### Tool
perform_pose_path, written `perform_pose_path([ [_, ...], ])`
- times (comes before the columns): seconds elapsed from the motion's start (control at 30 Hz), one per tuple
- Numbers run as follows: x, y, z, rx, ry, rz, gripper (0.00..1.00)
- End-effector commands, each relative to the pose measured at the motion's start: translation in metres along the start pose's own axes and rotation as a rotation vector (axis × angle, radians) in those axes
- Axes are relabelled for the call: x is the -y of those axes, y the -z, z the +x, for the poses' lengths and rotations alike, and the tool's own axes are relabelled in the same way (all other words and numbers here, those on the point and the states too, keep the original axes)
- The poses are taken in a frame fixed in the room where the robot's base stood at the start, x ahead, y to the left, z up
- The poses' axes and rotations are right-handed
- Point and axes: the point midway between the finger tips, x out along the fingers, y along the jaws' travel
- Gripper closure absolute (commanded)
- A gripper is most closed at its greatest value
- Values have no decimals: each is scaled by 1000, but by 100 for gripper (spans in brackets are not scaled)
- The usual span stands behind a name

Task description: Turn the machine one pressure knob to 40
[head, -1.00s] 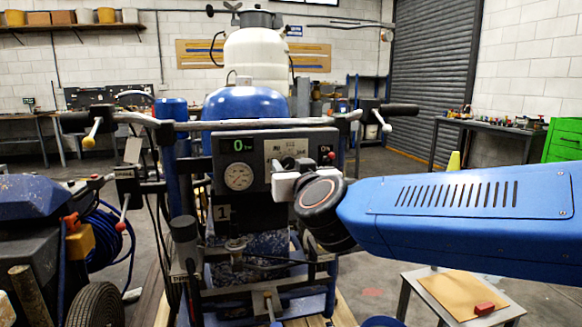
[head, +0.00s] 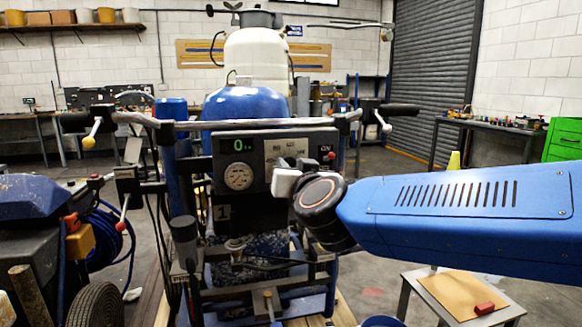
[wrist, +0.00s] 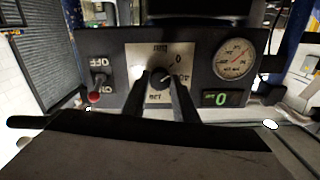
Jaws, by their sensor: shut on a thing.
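The machine with the number 1 plate (head: 222,212) stands in front of me, its dark control panel (head: 228,161) facing me. In the wrist view the panel is turned over, and the round black pressure knob (wrist: 160,77) sits on a pale scale plate (wrist: 133,58). My gripper (wrist: 161,80) has one finger on each side of the knob and is shut on it. The knob's pointer setting is too small to read surely. In the head view my gripper and wrist (head: 290,181) cover the knob's area.
The round pressure gauge (wrist: 234,58) and green display (wrist: 221,99), reading 0, are beside the knob. A red-tipped ON/OFF switch (wrist: 95,96) is on its other side. Handlebars (head: 250,124) cross above the panel. A small table (head: 455,294) stands at lower right.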

Motion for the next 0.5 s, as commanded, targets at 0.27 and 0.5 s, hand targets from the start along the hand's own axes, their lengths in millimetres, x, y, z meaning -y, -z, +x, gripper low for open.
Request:
perform_pose_path([
  [0.27, 0, 0, 0, 0, 0, 239, 96],
  [0.5, 0, 0, 0, 0, 0, 441, 96],
])
